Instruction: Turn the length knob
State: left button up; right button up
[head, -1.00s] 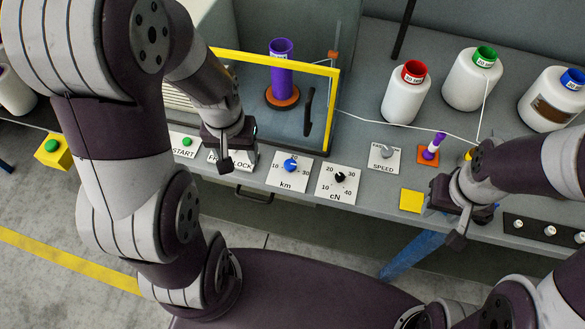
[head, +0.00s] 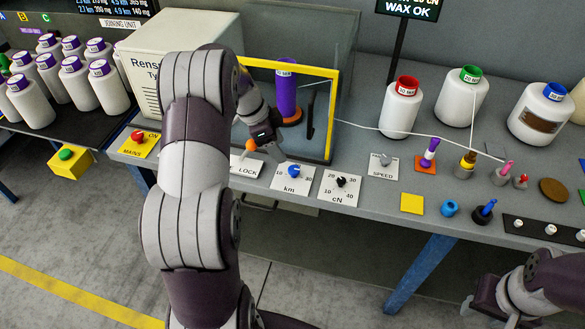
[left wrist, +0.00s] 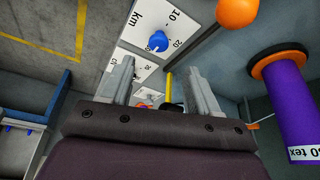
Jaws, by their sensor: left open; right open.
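The length knob (head: 293,171) is a blue knob with a pointer on a white plate marked km (head: 305,184), on the table's front strip. In the left wrist view the blue knob (left wrist: 158,41) lies beyond the fingertips, apart from them. My left gripper (head: 272,148) is above and behind the km plate, close to the yellow frame. The left wrist view shows its two fingers spread, with nothing between them (left wrist: 160,85). My right gripper (head: 482,305) is open at the lower right, in front of the table and away from the knob.
Right of the km plate are a cN plate (head: 340,190) with a black knob and a SPEED plate (head: 383,168). An orange ball knob (head: 250,145) sits by the LOCK plate. The yellow-framed guard (head: 333,110) with a purple bobbin (head: 286,95) stands behind.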

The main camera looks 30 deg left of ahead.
aim_at(293, 169)
pick_arm(q)
jog(key=x, duration=0.8)
jog(key=shift+d+f+p, duration=0.15)
jog(key=shift+f+p, duration=0.25)
jog(key=c, duration=1)
